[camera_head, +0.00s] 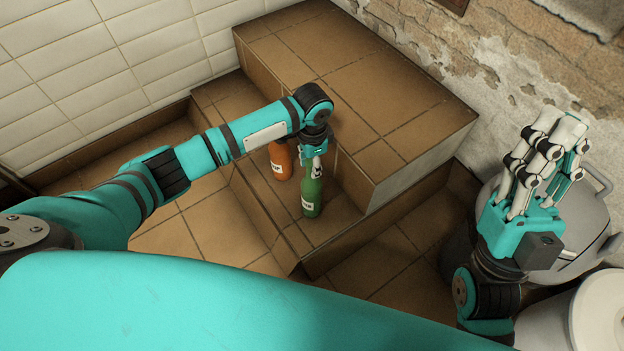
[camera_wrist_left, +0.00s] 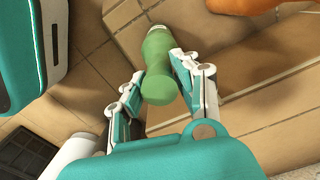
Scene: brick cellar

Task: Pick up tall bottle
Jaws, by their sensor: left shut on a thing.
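A green bottle (camera_head: 311,196) with a pale label is at the lower tiled step. My left gripper (camera_head: 316,160) is at its upper part in the head view. In the left wrist view the green bottle (camera_wrist_left: 157,62) sits between the fingers of my left gripper (camera_wrist_left: 160,68), which is shut on it. I cannot tell whether its base touches the step. An orange bottle (camera_head: 280,158) stands just left of the green one, partly hidden by my left arm. It also shows at the top of the left wrist view (camera_wrist_left: 240,5). My right gripper (camera_head: 545,165) is raised at the right, fingers extended, open and empty.
A higher tiled block (camera_head: 370,80) rises beside the bottles on the right. The lower tiled step (camera_head: 318,232) has a front edge near the green bottle. A grey lidded container (camera_head: 578,235) and a white one (camera_head: 603,320) stand at the right.

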